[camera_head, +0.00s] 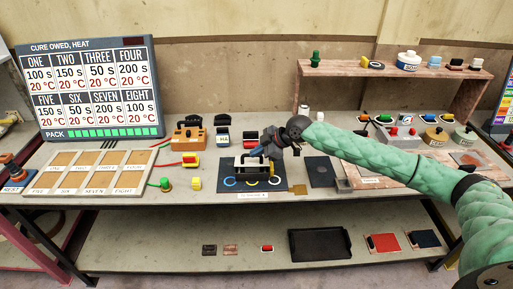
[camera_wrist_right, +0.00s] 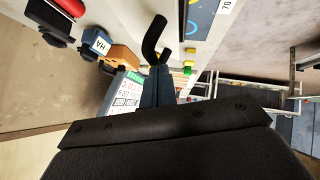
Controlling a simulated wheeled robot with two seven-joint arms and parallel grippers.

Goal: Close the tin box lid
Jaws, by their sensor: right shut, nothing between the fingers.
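My right gripper (camera_head: 264,151) comes in from the right on a green-sleeved arm and is shut and empty. It is over a dark mat with coloured rings (camera_head: 232,183), at a dark and pale box-like item (camera_head: 251,166); I cannot tell whether they touch. The gripper's dark fingers also show in the right wrist view (camera_wrist_right: 156,45). I cannot clearly identify the tin box or its lid. My left gripper is not in view.
A grey sign board (camera_head: 91,90) stands at the back left above a numbered tray (camera_head: 92,171). An orange block (camera_head: 188,138) is left of the gripper. A wooden shelf (camera_head: 395,70) stands at the right. A black tray (camera_head: 320,245) lies on the lower shelf.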

